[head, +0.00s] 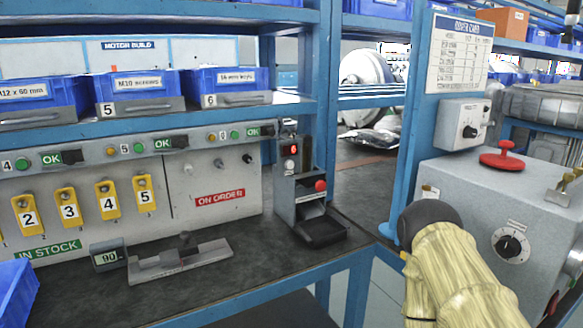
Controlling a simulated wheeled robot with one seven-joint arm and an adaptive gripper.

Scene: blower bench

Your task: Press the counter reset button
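No label in view reads "counter" or "reset". A small dark box with a display reading 90 (108,257) stands on the bench at the left, beside a grey metal fixture (180,262); I cannot make out a button on it. A grey upright device (299,193) stands at the bench's right end. It has a dark top panel with a small red light or display (293,150), a pale round button (290,165) below that, and a red round button (320,185) at its right side. My gripper is not in view.
A grey cabinet (470,195) with a red mushroom button (502,155) and a dial (510,245) stands at the right. A blue post (405,130) separates it from the bench. Yellow numbered tags (68,206) hang on the back panel. Bare bench top lies before the upright device.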

